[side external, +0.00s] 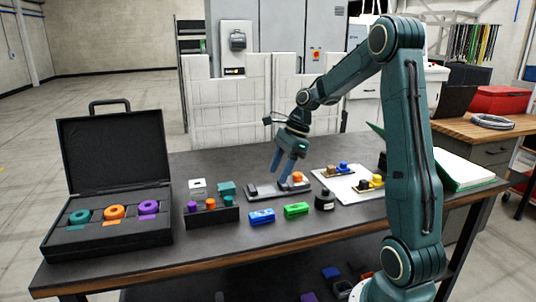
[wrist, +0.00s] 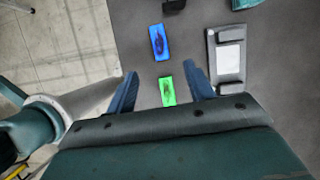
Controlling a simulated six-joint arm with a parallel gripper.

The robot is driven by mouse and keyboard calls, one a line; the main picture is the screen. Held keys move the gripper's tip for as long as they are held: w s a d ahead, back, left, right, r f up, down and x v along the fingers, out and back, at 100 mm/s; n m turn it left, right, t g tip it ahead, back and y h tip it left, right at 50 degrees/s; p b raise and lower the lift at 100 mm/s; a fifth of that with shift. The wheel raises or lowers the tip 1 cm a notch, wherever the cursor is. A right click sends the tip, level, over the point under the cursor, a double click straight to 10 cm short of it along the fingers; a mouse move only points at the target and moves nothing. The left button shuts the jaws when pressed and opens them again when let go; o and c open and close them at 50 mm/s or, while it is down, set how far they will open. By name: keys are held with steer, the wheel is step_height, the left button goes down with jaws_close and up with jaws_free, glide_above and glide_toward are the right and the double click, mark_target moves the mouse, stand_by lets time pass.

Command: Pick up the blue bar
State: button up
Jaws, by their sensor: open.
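The blue bar (side external: 262,217) lies flat on the dark table, left of a green bar (side external: 296,210). In the wrist view the blue bar (wrist: 158,42) lies beyond the fingertips, and the green bar (wrist: 167,91) shows between the fingers. My gripper (side external: 281,172) is above the table, behind the two bars and over a grey fixture in the side view. In the wrist view its two blue fingers (wrist: 161,82) are spread apart with nothing held between them. The blue bar is fully visible and untouched.
The grey fixture (side external: 264,192) lies behind the bars, with an orange piece at its right end. A black rack (side external: 225,217) with coloured pegs stands left of the blue bar. An open black case (side external: 62,238) sits far left.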

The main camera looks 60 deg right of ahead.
glide_above(263, 213)
steer(key=s+d, duration=0.1)
steer(key=d, duration=0.1)
steer(key=shift+s+a+f, duration=0.1)
steer(key=shift+a+f, duration=0.05)
steer(key=shift+f, duration=3.8)
steer(key=shift+f, duration=0.1)
steer(key=shift+x, duration=2.5)
steer(key=shift+s, duration=0.1)
steer(key=shift+c, duration=0.2)
steer(key=c, duration=1.1)
